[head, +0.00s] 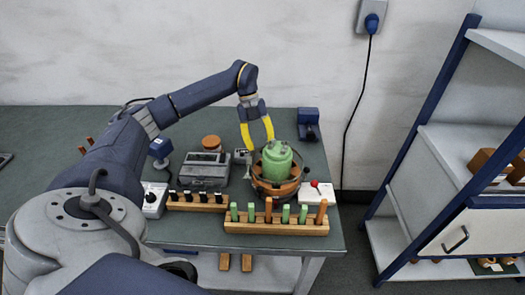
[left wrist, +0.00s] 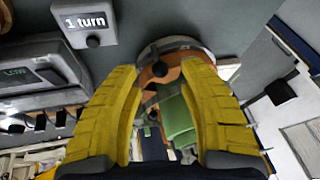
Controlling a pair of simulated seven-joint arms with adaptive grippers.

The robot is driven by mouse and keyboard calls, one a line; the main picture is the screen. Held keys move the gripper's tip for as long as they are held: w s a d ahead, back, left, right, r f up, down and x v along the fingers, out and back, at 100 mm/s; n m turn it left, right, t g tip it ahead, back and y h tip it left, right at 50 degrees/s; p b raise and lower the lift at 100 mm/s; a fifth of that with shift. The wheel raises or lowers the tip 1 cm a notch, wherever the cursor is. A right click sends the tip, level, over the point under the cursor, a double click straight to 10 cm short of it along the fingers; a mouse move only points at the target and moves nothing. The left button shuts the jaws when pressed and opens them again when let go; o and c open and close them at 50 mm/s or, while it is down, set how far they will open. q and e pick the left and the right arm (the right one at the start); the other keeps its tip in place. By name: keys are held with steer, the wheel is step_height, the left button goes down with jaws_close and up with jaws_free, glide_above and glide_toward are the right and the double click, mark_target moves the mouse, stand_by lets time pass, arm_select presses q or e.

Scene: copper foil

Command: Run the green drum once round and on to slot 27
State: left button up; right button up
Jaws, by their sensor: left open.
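The green drum (head: 277,162) sits upright in a round copper-brown base with a clear rim (head: 264,187) on the bench. It also shows in the left wrist view (left wrist: 176,120), between and beyond the fingers. My left gripper (head: 260,144) has yellow fingers spread apart, empty, above and slightly left of the drum's top in the head view. The fingers (left wrist: 160,68) also frame the drum and part of its base in the left wrist view. I can read no slot numbers. My right gripper is not in view.
A small box marked "1 turn" (left wrist: 84,22) is beside the base. A grey device with a display (head: 205,168) stands left. Wooden racks with green, orange and dark pegs (head: 282,227) line the front.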

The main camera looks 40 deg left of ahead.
arm_select(q)
steer(key=shift+x, duration=1.35)
steer(key=shift+c, duration=0.2)
jaws_close()
